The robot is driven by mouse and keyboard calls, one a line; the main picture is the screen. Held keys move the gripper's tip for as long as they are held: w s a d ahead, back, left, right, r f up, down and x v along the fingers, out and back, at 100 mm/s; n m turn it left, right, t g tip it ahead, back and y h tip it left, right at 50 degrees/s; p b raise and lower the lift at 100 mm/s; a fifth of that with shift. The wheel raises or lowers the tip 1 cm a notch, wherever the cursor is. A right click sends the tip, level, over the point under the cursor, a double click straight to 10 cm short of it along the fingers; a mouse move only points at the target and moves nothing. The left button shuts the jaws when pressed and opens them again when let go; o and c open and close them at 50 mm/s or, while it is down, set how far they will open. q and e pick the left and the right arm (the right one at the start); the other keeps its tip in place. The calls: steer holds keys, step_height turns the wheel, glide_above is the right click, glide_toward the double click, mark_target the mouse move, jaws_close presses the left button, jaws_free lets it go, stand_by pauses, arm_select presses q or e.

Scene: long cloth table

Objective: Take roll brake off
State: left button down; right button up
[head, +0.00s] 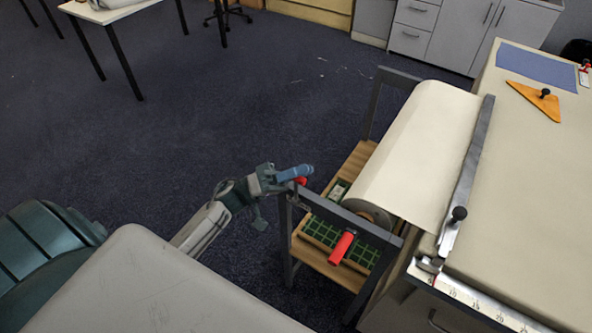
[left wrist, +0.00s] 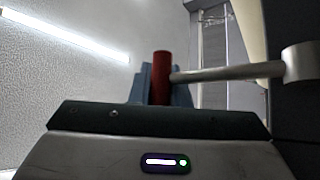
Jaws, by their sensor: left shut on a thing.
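The paper roll (head: 375,210) lies in a dark metal frame at the left end of the long table, and its sheet runs up over the cloth. My left gripper (head: 301,175) is at the frame's near left corner, shut on a red lever grip (head: 300,181). In the left wrist view the red grip (left wrist: 161,78) stands upright between the blue fingers. A pale rod (left wrist: 225,73) runs from it to a round hub at the right. My right gripper is out of view.
A wooden shelf (head: 330,262) with green-gridded items sits under the roll. A metal straightedge (head: 468,170) with a black knob crosses the paper. A ruler (head: 485,305) edges the table (head: 535,200). An orange triangle (head: 535,99) lies farther back. Open floor is at the left.

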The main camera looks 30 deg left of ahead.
arm_select(q)
steer(key=shift+f, duration=0.25)
steer(key=c, duration=1.8)
jaws_free()
steer(key=o, duration=0.4)
steer(key=shift+o, duration=0.2)
steer(key=shift+w+d, duration=0.1)
steer(key=shift+w, duration=0.05)
steer(key=shift+s+a+f, duration=0.25)
steer(key=shift+s+a, duration=0.05)
steer(key=shift+a, duration=0.05)
steer(key=b+v, duration=0.3)
steer(key=v, duration=0.6)
steer(key=shift+a, duration=0.35)
